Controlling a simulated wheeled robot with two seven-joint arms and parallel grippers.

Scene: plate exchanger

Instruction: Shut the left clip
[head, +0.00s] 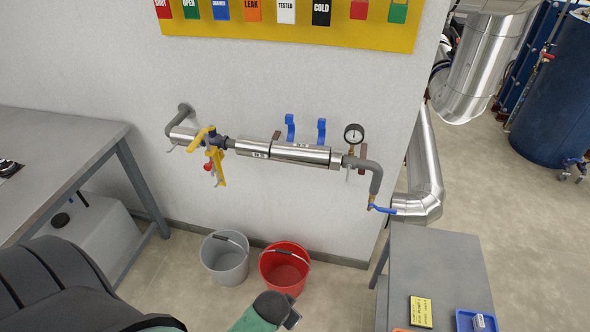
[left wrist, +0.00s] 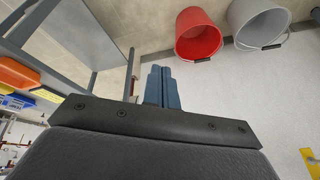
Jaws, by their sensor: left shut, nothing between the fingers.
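The left clip (head: 290,128) is a blue lever standing up at the back of a silver jacketed pipe section (head: 290,151) on the wall line. A second, similar blue clip (head: 321,131) stands up to its right. Both levers point upward, clear of the jacket's front. My left gripper (left wrist: 163,84) shows in the left wrist view with its blue-grey fingers together and nothing between them. It is far from the clips, which are outside that view. I cannot make out its fingers in the head view. My right gripper is in neither view.
A yellow-handled valve (head: 213,160) with a hanging yellow tag is left of the jacket; a pressure gauge (head: 354,134) and blue-handled tap (head: 382,208) are right. Grey (head: 225,258) and red (head: 285,268) buckets stand below. Benches flank left (head: 60,150) and right (head: 440,265).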

